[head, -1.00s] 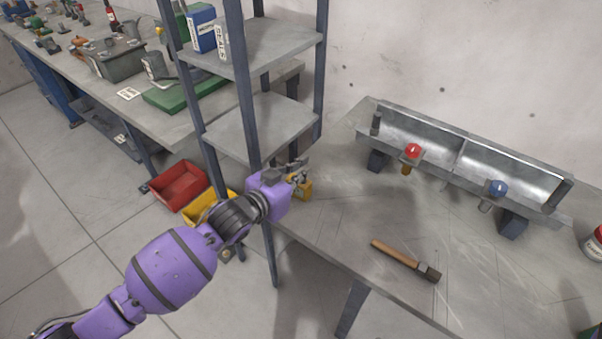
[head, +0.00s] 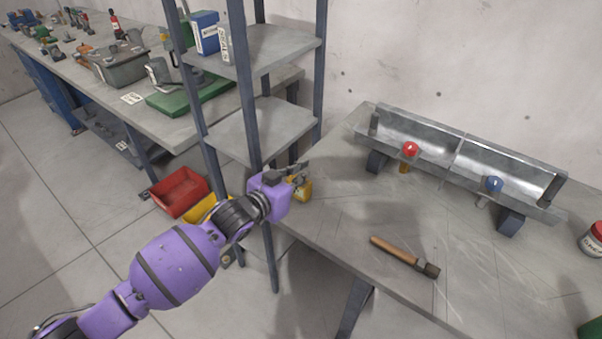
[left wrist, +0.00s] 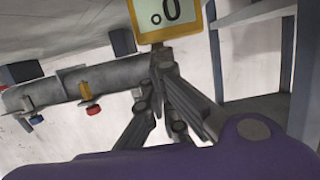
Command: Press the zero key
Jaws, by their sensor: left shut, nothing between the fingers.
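A yellow device (head: 301,188) stands on the near left end of the grey bench, beside the shelf rack. In the left wrist view its yellow housing and pale display (left wrist: 166,13) show at the top edge, with digits that read upside down; the top is cut off. I cannot make out the zero key. My left gripper (head: 300,170) is shut and empty, right at the device in the head view. In the left wrist view its fingertips (left wrist: 160,62) lie just below the housing; I cannot tell whether they touch it. My right gripper is not in view.
A metal trough (head: 455,150) with a red knob (head: 410,149) and a blue knob (head: 494,184) stands at the bench's back. A wooden-handled brush (head: 400,255) lies in front. The shelf rack's post (head: 238,80) is close to my left arm.

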